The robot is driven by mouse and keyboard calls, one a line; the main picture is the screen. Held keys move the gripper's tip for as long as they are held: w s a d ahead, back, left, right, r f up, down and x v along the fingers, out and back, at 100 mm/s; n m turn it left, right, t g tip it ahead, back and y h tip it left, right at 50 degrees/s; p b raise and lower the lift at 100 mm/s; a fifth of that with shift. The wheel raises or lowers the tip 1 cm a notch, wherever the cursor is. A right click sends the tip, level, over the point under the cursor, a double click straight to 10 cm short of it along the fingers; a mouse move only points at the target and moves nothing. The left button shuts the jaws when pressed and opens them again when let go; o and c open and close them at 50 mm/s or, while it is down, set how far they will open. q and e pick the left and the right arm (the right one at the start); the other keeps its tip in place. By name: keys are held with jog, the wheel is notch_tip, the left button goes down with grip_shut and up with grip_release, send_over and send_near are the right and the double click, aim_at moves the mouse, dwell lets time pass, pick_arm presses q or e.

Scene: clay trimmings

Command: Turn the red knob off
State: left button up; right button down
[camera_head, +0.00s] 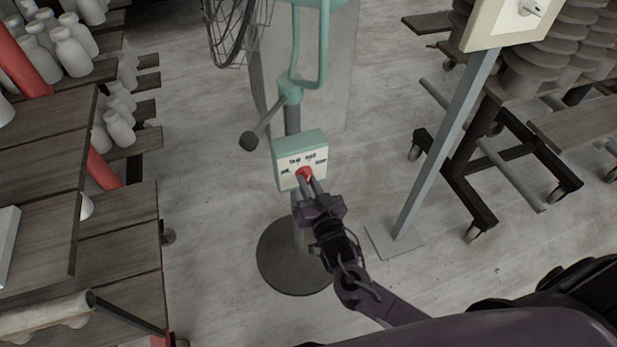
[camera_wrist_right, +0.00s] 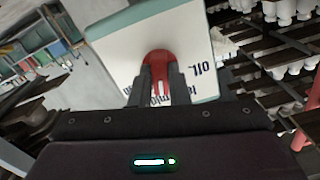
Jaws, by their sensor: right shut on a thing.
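The red knob (camera_head: 304,174) is on the front of a pale control box with a mint-green casing (camera_head: 301,146), on the stand of a fan. My right gripper (camera_head: 309,183) is at the box with its fingers shut on the knob. In the right wrist view the red knob (camera_wrist_right: 158,60) shows between and above the two dark fingers (camera_wrist_right: 159,85). Dark markings are printed on the panel around the knob. The fingers cover part of them, and I cannot tell which setting the knob points to. My left gripper is not in view.
The fan stand has a round dark base (camera_head: 290,270) and a side lever with a dark ball (camera_head: 249,141). A grey post (camera_head: 447,145) holding a pale panel stands to the right. Wooden shelves (camera_head: 120,215) with white bottles (camera_head: 72,52) are at the left. Bare floor lies between.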

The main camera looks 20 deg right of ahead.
jog(key=n+p, duration=0.3)
jog(key=n, duration=0.3)
jog(key=shift+r+p, duration=0.15)
jog(key=shift+p, duration=0.2)
jog(key=n+p, duration=0.3)
jog(key=n, duration=0.4)
jog(key=shift+d, duration=0.1)
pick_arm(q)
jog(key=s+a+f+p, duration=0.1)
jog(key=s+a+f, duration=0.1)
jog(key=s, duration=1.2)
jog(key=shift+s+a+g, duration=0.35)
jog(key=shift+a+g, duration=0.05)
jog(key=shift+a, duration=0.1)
pick_arm(e)
jog(key=shift+n, duration=1.7)
jog(key=c, duration=1.4)
grip_release()
jog(key=s, duration=0.7)
jog(key=shift+s+d, duration=0.15)
jog(key=shift+s, duration=0.25)
